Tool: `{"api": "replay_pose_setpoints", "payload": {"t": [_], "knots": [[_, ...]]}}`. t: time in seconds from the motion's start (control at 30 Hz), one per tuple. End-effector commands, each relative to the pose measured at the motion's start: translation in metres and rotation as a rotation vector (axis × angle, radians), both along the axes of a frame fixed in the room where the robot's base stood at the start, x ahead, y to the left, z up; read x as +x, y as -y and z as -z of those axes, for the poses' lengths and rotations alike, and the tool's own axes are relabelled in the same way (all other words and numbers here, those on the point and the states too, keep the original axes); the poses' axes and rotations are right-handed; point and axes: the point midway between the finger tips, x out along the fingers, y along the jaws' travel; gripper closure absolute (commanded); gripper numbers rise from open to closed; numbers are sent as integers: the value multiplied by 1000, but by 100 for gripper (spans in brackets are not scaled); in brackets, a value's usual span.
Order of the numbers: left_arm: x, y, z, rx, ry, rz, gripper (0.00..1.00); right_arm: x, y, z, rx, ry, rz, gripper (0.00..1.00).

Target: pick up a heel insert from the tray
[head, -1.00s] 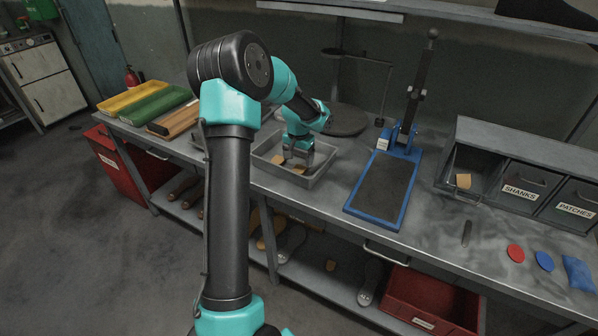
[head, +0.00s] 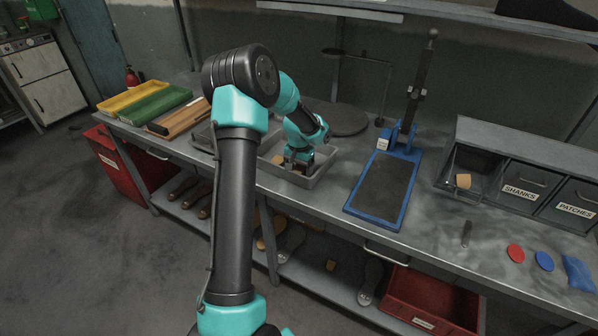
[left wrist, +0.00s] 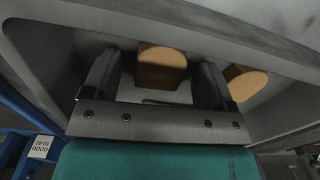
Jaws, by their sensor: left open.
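The grey tray (head: 322,174) stands on the bench. My left gripper (head: 298,167) points down into it, with its fingertips partly hidden by the tray and wrist. In the left wrist view my left gripper (left wrist: 155,82) is open, its two fingers apart. A tan, round-ended heel insert (left wrist: 162,66) shows between the fingers, with a gap visible on each side. A second tan heel insert (left wrist: 246,82) lies just outside the right-hand finger. In the head view a heel insert (head: 277,159) shows left of the gripper. My right gripper is not in view.
A blue-framed press (head: 382,190) stands right of the tray. A round dark plate (head: 343,119) is behind it. Yellow and green trays (head: 150,103) are at the left. Labelled bins (head: 520,190) and red and blue pieces are at the right.

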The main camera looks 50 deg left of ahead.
Motion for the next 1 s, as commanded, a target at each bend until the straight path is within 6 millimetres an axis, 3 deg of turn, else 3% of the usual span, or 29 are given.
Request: {"api": "replay_pose_setpoints", "payload": {"t": [0.17, 0.7, 1.0], "knots": [[0, 0, 0, 0, 0, 0, 23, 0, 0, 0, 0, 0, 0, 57], [0, 0, 0, 0, 0, 0, 74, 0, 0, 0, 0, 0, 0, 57], [0, 0, -3, 0, 1, 0, 74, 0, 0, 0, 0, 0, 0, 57]]}}
